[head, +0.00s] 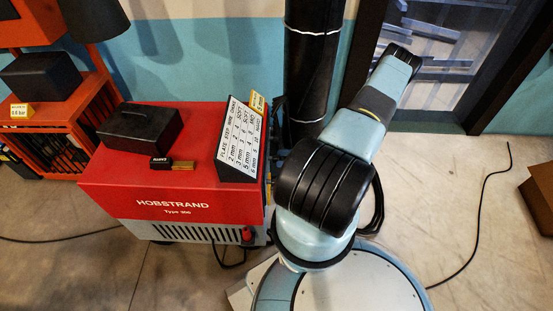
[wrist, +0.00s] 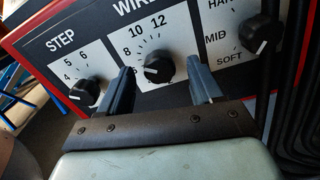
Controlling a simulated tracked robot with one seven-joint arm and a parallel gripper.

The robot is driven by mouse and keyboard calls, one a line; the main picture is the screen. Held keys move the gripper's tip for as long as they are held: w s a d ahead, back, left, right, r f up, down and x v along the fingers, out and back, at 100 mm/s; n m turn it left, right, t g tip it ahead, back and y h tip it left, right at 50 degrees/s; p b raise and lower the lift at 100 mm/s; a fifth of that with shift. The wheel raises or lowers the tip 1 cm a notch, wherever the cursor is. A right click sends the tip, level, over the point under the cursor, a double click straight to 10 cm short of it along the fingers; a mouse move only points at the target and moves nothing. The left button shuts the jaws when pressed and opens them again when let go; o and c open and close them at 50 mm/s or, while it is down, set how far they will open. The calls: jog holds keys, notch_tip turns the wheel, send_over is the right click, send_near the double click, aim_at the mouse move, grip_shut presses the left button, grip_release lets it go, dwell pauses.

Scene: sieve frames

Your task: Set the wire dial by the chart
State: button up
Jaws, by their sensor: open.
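In the wrist view the black wire dial (wrist: 160,68) sits on the welder's white panel under the label WIRE. Its white pointer line lies toward the left; 8, 10 and 12 show around it, and the exact setting is hard to read. My gripper (wrist: 160,75) is open, one finger at each side of this dial; whether they touch it I cannot tell. In the head view the chart (head: 232,150) stands on the red machine, with plate, step and wire columns. A yellow tag (head: 258,103) behind it seems to read 5 mm. My gripper is hidden in the head view.
The step dial (wrist: 85,92) is left of my gripper, and the HARD/MID/SOFT dial (wrist: 260,33) is right. The red machine (head: 172,205) carries a black box (head: 140,128) and small blocks (head: 172,164). A dark column (head: 310,75) stands behind my arm.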

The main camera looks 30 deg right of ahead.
jog(key=shift+x, duration=1.45)
jog(key=shift+c, duration=0.5)
jog(key=c, duration=1)
jog(key=shift+o, duration=0.2)
jog(key=shift+n, duration=0.7)
jog(key=o, duration=1.1)
jog(key=shift+c, duration=0.2)
jog(key=v, duration=1.3)
jog(key=shift+s+d, duration=0.2)
jog(key=shift+d, duration=0.15)
